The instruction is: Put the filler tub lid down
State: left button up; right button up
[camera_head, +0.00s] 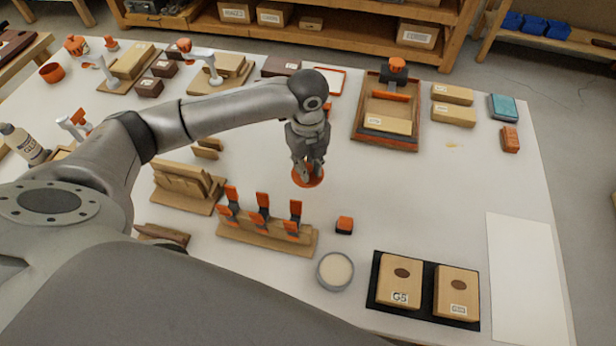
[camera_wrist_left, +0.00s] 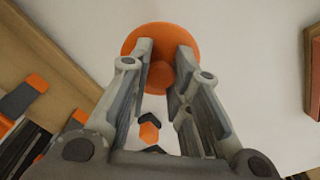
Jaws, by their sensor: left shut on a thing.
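My left gripper (camera_head: 308,168) is shut on the orange filler tub lid (camera_head: 308,180), over the middle of the white bench top. In the left wrist view the fingers (camera_wrist_left: 161,62) close on the knob of the round orange lid (camera_wrist_left: 160,36), whose disc lies beyond the fingertips. I cannot tell whether the lid touches the bench. The filler tub (camera_head: 334,271), a round grey tub with cream filler, stands uncovered nearer the front, apart from the lid. My right gripper is not in view.
A wooden rack with orange and dark clamps (camera_head: 268,236) stands front left of the lid. A small orange-and-black block (camera_head: 344,225) lies between lid and tub. A black tray (camera_head: 428,318) holds two wooden blocks. A wooden tray (camera_head: 413,140) stands behind right. Bench right of the lid is clear.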

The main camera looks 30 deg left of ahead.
aim_at(308, 167)
pick_arm(q)
jog(key=shift+f, duration=2.5)
jog(key=o, duration=0.8)
jog(key=shift+f, duration=0.1)
jog(key=shift+c, duration=0.2)
notch_tip(308, 167, up, 12)
jog(key=shift+r, duration=0.15)
